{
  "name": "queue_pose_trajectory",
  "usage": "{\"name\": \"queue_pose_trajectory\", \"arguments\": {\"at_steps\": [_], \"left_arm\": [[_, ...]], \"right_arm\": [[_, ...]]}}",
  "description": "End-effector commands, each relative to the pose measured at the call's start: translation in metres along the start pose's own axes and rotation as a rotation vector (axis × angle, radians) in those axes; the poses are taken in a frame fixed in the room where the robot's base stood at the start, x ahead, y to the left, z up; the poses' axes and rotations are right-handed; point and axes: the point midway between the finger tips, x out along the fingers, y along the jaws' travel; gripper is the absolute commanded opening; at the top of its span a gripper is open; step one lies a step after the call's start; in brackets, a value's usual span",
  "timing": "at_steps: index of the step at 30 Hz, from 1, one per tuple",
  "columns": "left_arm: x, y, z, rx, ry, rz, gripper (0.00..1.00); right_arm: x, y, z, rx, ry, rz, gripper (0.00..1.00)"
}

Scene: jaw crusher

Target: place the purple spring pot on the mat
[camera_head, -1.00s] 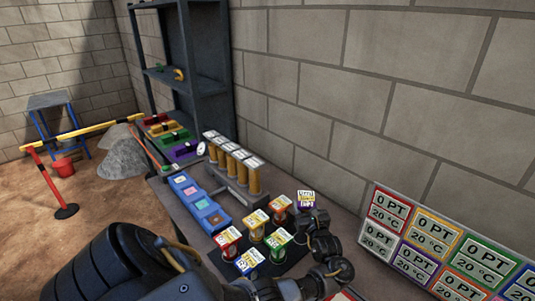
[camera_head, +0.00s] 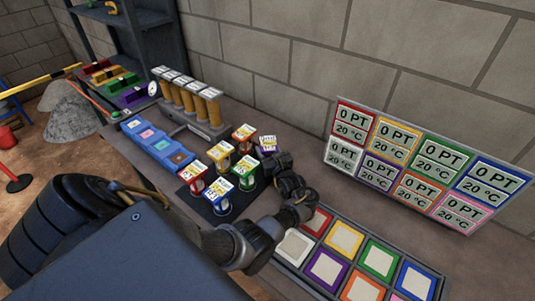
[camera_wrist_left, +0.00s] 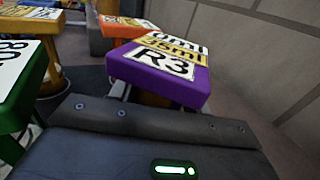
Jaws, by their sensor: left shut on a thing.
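The purple spring pot (camera_head: 267,145) has a purple cap with a white and yellow label. In the left wrist view its cap (camera_wrist_left: 165,75) is right in front of the gripper and its label reads R3. My left gripper (camera_head: 284,163) is shut on this pot, which hides its lower body. The pot is at the right of the other pots, close to the orange (camera_head: 244,133) and green (camera_head: 247,168) ones. The dark mat (camera_head: 199,207) lies under the group of pots. I cannot tell whether the purple pot touches a surface. My right gripper is not in view.
Red (camera_head: 192,171), yellow (camera_head: 220,154) and blue (camera_head: 219,192) pots stand on the mat. A blue block row (camera_head: 150,145) and a rack of yellow cylinders (camera_head: 190,100) lie behind. A tray of coloured squares (camera_head: 315,274) is at front right, below a sign board (camera_head: 420,170).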

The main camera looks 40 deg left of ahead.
Motion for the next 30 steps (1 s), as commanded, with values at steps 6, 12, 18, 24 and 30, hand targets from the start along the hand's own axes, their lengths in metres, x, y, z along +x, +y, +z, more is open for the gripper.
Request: {"name": "queue_pose_trajectory", "arguments": {"at_steps": [6, 12, 18, 24, 30], "left_arm": [[-0.0001, -0.0009, -0.0041, -0.003, -0.002, -0.001, 0.18], [0.0001, -0.0007, -0.0065, -0.002, -0.002, -0.001, 0.18], [-0.0001, -0.0006, -0.0077, -0.001, -0.001, -0.001, 0.67], [-0.0001, -0.0005, -0.0077, -0.001, -0.001, -0.001, 0.69], [-0.0057, -0.0008, -0.0049, -0.001, 0.0, -0.002, 0.69]], "right_arm": [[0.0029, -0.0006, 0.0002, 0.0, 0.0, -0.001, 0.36], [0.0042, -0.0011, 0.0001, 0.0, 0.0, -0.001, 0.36], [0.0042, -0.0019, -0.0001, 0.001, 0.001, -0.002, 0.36], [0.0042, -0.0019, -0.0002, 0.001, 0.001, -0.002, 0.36], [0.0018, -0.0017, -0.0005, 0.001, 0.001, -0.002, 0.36]]}}
